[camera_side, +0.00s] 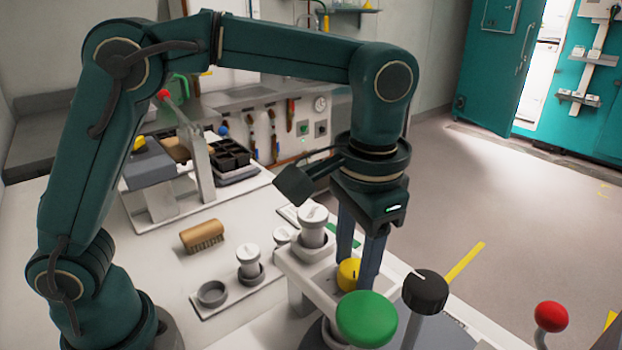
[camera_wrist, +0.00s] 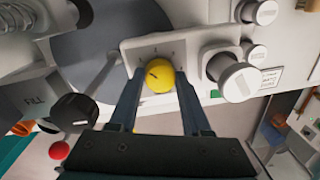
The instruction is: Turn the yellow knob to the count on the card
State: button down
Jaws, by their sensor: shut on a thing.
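The yellow knob (camera_side: 349,274) sits on a white panel, partly hidden by my gripper's fingers in the side view. In the wrist view the yellow knob (camera_wrist: 159,76) shows a dark pointer line on its face, with small marks on the panel above it. My gripper (camera_side: 362,280) points down over the panel, with its blue fingers around the knob. In the wrist view my gripper (camera_wrist: 157,82) has one finger on each side of the knob, shut on it. A small card with print (camera_wrist: 271,78) is at the right in the wrist view; its text is too small to read.
A wooden brush (camera_side: 202,236) lies on the white table.

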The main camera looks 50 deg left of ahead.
aim_at(350, 266)
jog(key=m, duration=1.3)
jog(key=shift+a+m+t+h, duration=0.1)
jog(key=shift+m+t+h, duration=0.2)
jog(key=shift+m, duration=0.1)
jog(key=m, duration=1.2)
jog(key=shift+w+m+h, duration=0.1)
jog(key=shift+m+h, duration=0.2)
jog(key=shift+c, duration=1.8)
grip_release()
jog(key=shift+a+r, duration=0.2)
jog(key=shift+r, duration=2.4)
